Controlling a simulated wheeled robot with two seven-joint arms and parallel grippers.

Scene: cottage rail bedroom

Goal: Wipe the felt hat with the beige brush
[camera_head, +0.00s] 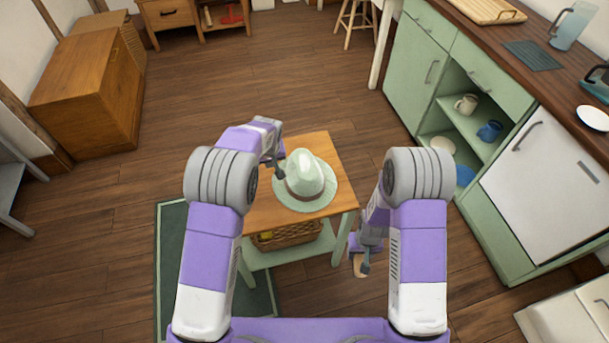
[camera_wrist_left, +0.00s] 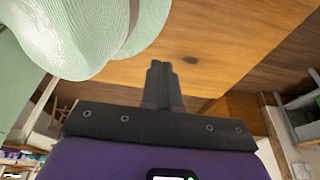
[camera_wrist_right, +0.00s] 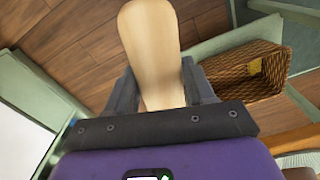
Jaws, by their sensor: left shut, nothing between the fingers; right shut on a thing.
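A pale green felt hat (camera_head: 306,178) with a brown band rests on the wooden top of a small table (camera_head: 335,150). My left gripper (camera_head: 281,172) is shut and empty at the hat's left side; in the left wrist view its closed fingers (camera_wrist_left: 163,68) are beside the hat (camera_wrist_left: 85,35), over bare wood. I cannot tell whether they touch the hat. My right gripper (camera_head: 364,265) is shut on the beige brush (camera_head: 359,264), low to the right of the table. In the right wrist view the brush (camera_wrist_right: 150,45) sticks out between the fingers (camera_wrist_right: 160,90); its bristles are not visible.
A wicker basket (camera_head: 286,237) sits on the table's green lower shelf (camera_head: 290,255); it also shows in the right wrist view (camera_wrist_right: 245,72). A dark green rug (camera_head: 172,245) lies left of the table. Green kitchen cabinets (camera_head: 413,60) stand to the right. The floor behind the table is clear.

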